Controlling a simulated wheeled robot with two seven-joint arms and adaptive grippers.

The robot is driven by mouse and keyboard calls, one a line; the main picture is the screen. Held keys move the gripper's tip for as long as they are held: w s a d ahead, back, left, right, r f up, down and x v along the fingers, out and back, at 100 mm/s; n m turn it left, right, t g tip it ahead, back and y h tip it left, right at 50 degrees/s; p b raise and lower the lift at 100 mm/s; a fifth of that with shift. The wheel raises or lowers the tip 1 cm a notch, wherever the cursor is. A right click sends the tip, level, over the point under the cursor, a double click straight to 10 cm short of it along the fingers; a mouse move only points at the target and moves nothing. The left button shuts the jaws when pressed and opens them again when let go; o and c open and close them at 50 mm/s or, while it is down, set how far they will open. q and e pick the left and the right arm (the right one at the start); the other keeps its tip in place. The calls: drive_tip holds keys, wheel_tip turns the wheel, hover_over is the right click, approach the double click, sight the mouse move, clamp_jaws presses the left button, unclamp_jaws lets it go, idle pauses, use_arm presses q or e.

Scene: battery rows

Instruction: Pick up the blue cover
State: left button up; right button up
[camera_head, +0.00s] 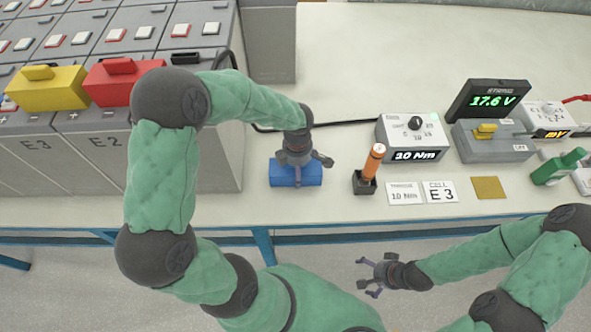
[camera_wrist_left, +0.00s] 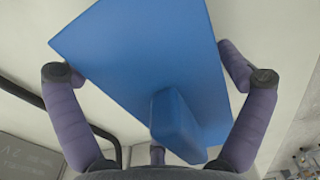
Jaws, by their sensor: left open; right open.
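The blue cover (camera_head: 283,176) lies on the table, just right of the battery block, in the head view. It is a flat slab with a raised handle, and in the left wrist view the slab (camera_wrist_left: 150,50) fills the middle with the handle pointing toward the palm. My left gripper (camera_head: 298,176) is right above the cover and hides part of it. Its fingers (camera_wrist_left: 152,85) are open, spread on both sides of the handle; I cannot tell whether any finger touches the cover. My right gripper (camera_head: 366,276) is open and empty, in front of the table edge.
Grey batteries (camera_head: 30,155) with a yellow cover (camera_head: 47,90) and a red cover (camera_head: 112,88) stand at left. An orange screwdriver (camera_head: 373,160) stands in a black holder right of the blue cover. A torque unit (camera_head: 408,138), cards and a voltmeter (camera_head: 488,100) are farther right.

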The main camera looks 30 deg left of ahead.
use_arm(q)
drive_tip(key=c, duration=0.9)
drive_tip(key=shift+r, duration=0.1)
